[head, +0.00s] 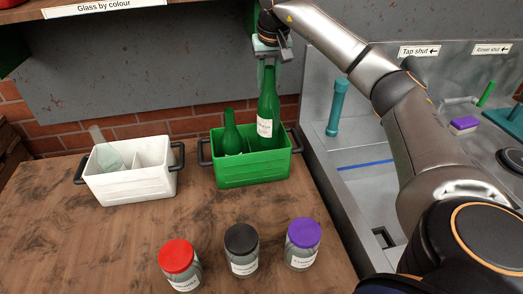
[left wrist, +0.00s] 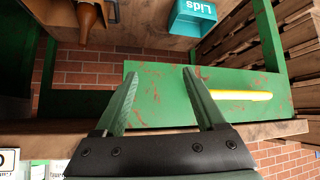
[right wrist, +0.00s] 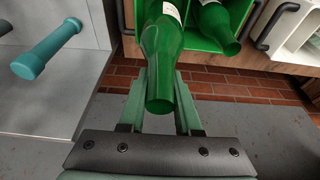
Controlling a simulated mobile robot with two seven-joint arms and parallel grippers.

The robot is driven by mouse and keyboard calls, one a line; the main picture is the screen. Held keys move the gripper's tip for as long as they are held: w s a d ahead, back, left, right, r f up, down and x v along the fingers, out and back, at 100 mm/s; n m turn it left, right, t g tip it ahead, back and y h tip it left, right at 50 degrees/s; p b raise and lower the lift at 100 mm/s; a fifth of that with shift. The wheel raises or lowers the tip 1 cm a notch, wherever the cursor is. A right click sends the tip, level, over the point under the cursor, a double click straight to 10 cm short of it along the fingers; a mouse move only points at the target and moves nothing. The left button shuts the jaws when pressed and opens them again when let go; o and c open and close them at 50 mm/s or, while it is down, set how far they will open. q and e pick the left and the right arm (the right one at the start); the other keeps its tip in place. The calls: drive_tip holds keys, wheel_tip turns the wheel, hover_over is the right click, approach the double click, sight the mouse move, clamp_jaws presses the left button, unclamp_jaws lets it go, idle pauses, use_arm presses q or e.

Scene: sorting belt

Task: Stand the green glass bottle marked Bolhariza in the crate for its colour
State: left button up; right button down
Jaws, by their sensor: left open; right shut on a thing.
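A green glass bottle (head: 268,112) with a white label hangs upright from my right gripper (head: 268,66), which is shut on its neck. Its lower part is inside the right compartment of the green crate (head: 252,172); whether its base touches the floor is hidden. The label's print is too small to read surely. Another green bottle (head: 231,135) stands in the left compartment. In the right wrist view the held bottle (right wrist: 162,55) lies between the fingers, beside the other bottle (right wrist: 215,22). My left gripper (left wrist: 160,95) is open and empty, away from the crate.
A white crate (head: 130,180) with a clear bottle (head: 105,150) stands left of the green one. Jars with red (head: 176,255), black (head: 241,238) and purple (head: 304,232) lids stand in front. A sink is at right. The left wrist view shows a teal Lids bin (left wrist: 192,18) and a brown bottle (left wrist: 88,20).

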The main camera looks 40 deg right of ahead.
sight(270, 88)
wheel_tip(270, 88, down, 10)
drive_tip(key=shift+w+f, duration=0.15)
drive_tip(key=shift+f, duration=0.15)
idle(0.3)
drive_tip(key=c, duration=0.6)
unclamp_jaws()
drive_tip(key=shift+b, duration=0.3)
drive_tip(key=v, duration=1.2)
drive_tip(key=shift+p, duration=0.3)
